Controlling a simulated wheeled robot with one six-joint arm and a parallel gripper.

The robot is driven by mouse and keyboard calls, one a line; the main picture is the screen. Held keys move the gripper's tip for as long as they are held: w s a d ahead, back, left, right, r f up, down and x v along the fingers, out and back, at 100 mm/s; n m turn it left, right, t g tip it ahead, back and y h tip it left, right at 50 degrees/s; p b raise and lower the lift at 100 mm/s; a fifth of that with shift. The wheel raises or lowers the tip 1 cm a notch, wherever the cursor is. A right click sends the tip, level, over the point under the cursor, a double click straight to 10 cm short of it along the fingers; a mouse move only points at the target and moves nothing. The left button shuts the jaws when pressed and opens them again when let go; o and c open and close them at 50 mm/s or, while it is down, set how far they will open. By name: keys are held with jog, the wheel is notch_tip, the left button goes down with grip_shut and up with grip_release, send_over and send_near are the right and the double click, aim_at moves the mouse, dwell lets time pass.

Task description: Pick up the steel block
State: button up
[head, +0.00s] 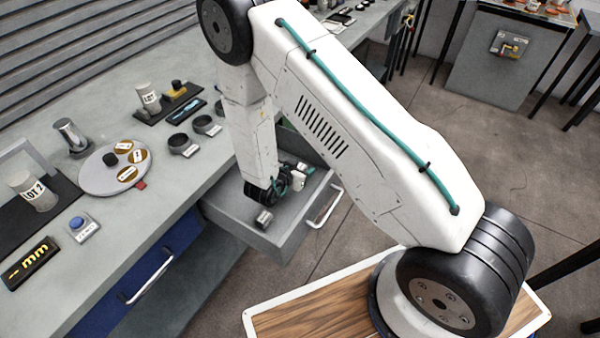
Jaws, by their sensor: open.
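A small grey metal piece (264,217), which looks like the steel block, lies in the open grey drawer (290,238) near its left side. My gripper (291,184) is at the end of my white arm, down over the drawer. It is small in the picture and partly hidden by my own wrist. Its jaws are open, and the metal piece shows beside and below the wrist, apart from it as far as I can tell.
The drawer's handle (325,207) sticks out at the right. The grey bench (130,215) carries a round plate (100,178), a LOT 2 cylinder (36,193), a blue button (78,224) and dark round cups (183,145). A closed blue drawer (165,255) is below.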

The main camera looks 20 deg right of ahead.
grip_shut()
